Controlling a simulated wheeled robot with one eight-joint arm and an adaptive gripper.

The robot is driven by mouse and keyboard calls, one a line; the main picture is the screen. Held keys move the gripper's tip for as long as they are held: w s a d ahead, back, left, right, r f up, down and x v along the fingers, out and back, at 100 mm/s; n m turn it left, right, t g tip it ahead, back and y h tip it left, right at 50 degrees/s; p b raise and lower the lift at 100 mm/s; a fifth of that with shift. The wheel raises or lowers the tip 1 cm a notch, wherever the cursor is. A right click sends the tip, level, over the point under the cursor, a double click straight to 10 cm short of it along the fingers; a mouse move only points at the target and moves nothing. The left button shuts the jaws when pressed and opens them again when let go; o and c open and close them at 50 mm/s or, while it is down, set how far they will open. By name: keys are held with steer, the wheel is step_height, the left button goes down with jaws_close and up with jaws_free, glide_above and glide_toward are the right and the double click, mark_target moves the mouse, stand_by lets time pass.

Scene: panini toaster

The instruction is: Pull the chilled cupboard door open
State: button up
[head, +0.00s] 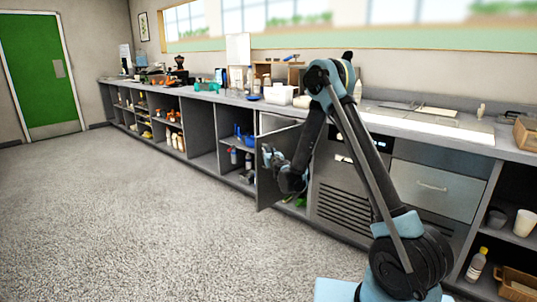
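A grey cupboard door (264,190) stands swung out from the counter front, left of the steel chilled unit (343,208) with its display and vent slats. Its near edge juts into the room. My gripper (268,157) is at the upper part of this door, in front of its face. Whether the fingers touch the door or hold a handle is too small to tell. My wrist and arm hide much of the door's right side and the opening behind it. A bit of green shows low in the opening.
The long counter (405,124) runs across the back with open shelves of bottles and tubs below. A closed drawer front (433,187) is right of the unit. A white tub (278,94) stands on top. The speckled floor (130,215) is clear at left.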

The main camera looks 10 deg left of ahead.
steer(key=v, duration=0.7)
steer(key=shift+s+d, duration=0.1)
steer(key=shift+d, duration=0.05)
